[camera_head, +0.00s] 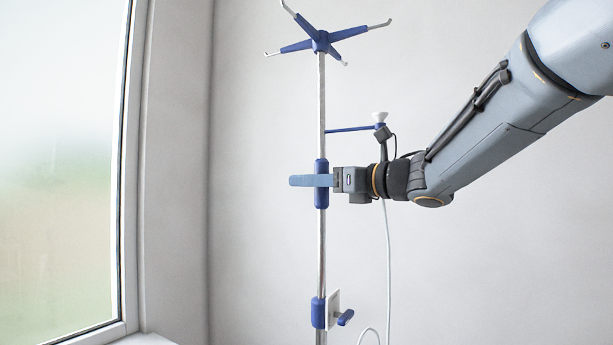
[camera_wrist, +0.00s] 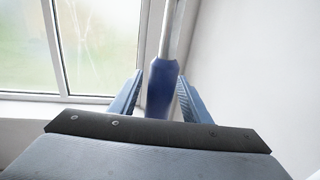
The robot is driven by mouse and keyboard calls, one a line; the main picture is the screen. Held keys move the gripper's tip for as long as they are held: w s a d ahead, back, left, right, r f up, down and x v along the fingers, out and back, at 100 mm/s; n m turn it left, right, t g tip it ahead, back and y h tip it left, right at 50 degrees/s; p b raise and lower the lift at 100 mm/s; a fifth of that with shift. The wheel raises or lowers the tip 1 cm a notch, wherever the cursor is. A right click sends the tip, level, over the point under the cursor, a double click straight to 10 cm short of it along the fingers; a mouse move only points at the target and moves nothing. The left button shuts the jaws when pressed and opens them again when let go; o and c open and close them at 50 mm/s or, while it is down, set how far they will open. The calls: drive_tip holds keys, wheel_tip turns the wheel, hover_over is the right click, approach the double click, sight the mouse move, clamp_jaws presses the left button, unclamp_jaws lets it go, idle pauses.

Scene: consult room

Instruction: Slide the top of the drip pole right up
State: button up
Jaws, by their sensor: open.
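The drip pole (camera_head: 321,105) stands upright, a thin silver tube. Its top (camera_head: 321,42) has blue arms with light hook ends. A blue sleeve (camera_head: 321,198) sits around the pole at mid-height. My gripper (camera_head: 305,181) is at this sleeve, coming from the right, with its fingers across it. In the wrist view the blue sleeve (camera_wrist: 162,90) stands between the two fingers, with a gap visible on the left side; the gripper is open. Lower down a blue clamp (camera_head: 318,312) with a blue knob (camera_head: 345,317) sits on the pole. The pole's base is out of view.
A thin blue side arm (camera_head: 350,129) reaches right from the pole, above my gripper, to a white cup-shaped piece (camera_head: 380,117) close to my wrist. A white cable (camera_head: 388,260) hangs below. A window (camera_head: 60,170) is at left; a plain wall is behind.

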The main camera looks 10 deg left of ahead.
drive_tip(key=shift+w+a, duration=0.3)
drive_tip(key=shift+a, duration=0.2)
clamp_jaws()
drive_tip(key=shift+r, duration=0.1)
